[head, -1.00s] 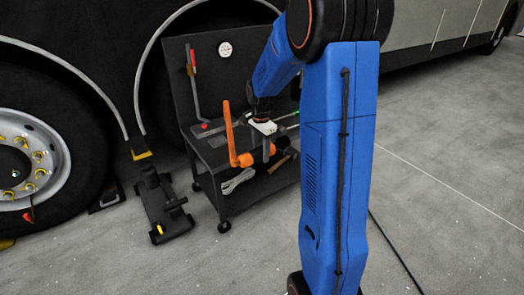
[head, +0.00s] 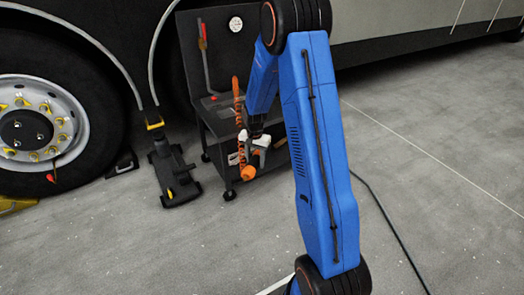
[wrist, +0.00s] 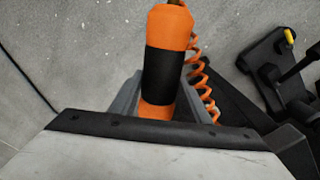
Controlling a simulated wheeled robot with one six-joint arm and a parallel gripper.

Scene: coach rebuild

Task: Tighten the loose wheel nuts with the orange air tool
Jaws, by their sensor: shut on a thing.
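The orange air tool (wrist: 168,28) with a black band is between my gripper's fingers in the wrist view, and the gripper (wrist: 165,98) is shut on it. In the head view my gripper (head: 254,154) holds the orange tool (head: 247,172) in front of the dark tool cart. An orange coiled hose (head: 238,105) rises from it; the coil also shows in the wrist view (wrist: 203,82). The bus wheel (head: 38,120) stands at the far left with several yellow-marked nuts around its hub. A red pointed tag (head: 51,177) shows low on its rim. Which nuts are loose cannot be told.
The tool cart (head: 205,60) with a back panel stands beside the bus. A black floor jack (head: 172,175) lies between cart and wheel. A black wedge (head: 122,164) and a yellow one (head: 16,206) sit by the tyre. The floor in front is clear.

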